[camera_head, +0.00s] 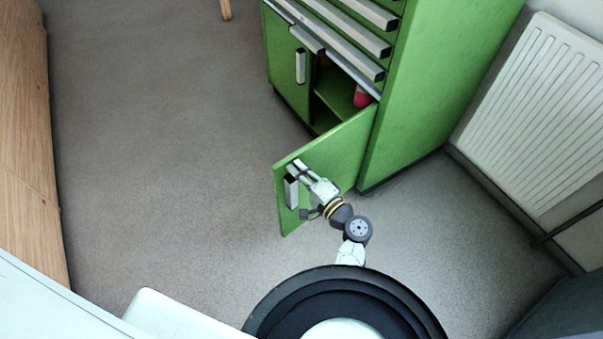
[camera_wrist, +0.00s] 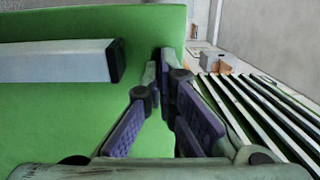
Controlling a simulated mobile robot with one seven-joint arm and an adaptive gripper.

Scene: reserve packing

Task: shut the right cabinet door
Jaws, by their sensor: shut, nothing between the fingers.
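The right cabinet door (camera_head: 335,160) is a green panel that stands open, swung out from the front of the green cabinet (camera_head: 425,90). Its pale bar handle (camera_head: 291,192) is near the free edge; the handle also shows in the wrist view (camera_wrist: 60,62). My gripper (camera_head: 297,170) is at the door's outer face beside the handle, close to the free edge. In the wrist view my gripper's fingers (camera_wrist: 163,62) are together with nothing between them, in front of the green door face (camera_wrist: 150,22). Whether the tips touch the door I cannot tell.
The left cabinet door (camera_head: 287,65) is shut. A red object (camera_head: 361,97) sits inside the open compartment. Several drawers (camera_head: 345,35) are above. A white radiator (camera_head: 530,110) is on the right wall. A wooden surface (camera_head: 25,150) is at far left. The grey floor (camera_head: 160,130) between is clear.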

